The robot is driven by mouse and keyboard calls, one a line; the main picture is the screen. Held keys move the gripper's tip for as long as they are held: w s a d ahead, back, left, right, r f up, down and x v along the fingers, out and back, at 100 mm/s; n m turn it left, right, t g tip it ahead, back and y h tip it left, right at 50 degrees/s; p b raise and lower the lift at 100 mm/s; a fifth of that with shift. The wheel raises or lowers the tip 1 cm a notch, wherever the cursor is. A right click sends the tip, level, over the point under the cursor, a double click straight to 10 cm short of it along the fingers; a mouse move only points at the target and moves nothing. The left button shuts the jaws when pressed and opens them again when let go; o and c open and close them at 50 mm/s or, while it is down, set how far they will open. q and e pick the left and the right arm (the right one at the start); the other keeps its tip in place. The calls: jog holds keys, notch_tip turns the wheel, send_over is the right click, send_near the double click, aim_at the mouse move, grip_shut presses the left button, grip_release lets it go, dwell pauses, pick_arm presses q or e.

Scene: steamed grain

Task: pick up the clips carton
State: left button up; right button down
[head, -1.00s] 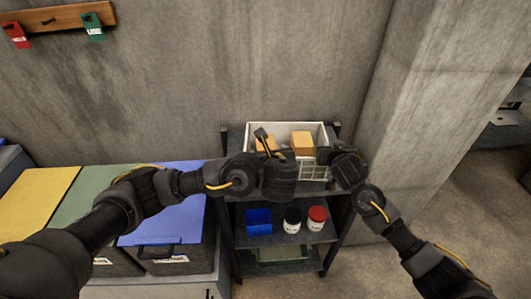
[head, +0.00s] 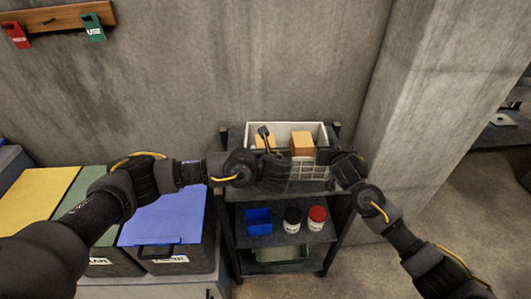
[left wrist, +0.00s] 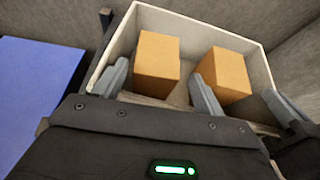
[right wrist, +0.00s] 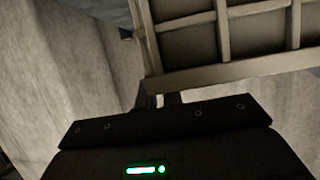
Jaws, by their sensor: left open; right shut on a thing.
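Two plain orange-brown cartons stand in a white open-topped bin on the shelf's top: a left carton (head: 264,142) and a right carton (head: 302,141). No label shows, so I cannot tell which is the clips carton. My left gripper (head: 268,146) is open at the bin's front. In the left wrist view its fingers (left wrist: 158,78) straddle the line of the left carton (left wrist: 158,55), apart from it; the right carton (left wrist: 226,74) is outside them. My right gripper (head: 334,157) is shut on the bin's gridded front panel (head: 308,170), near its right edge; its fingers (right wrist: 160,98) meet the panel's corner (right wrist: 215,76).
The white bin's back wall (head: 286,127) stands near the concrete wall. A blue bin (head: 258,221), a dark-lidded jar (head: 292,220) and a red-lidded jar (head: 317,218) are on the shelf below. A concrete pillar (head: 430,110) is close on the right.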

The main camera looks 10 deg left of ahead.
pick_arm(q)
jog(key=shift+x, duration=2.35)
jog(key=shift+a+r, duration=0.15)
jog(key=c, duration=1.3)
notch_tip(320, 180, up, 10)
jog(key=shift+r, duration=0.1)
pick_arm(e)
jog(key=c, duration=1.5)
grip_release()
pick_arm(q)
jog(key=shift+w, duration=0.1)
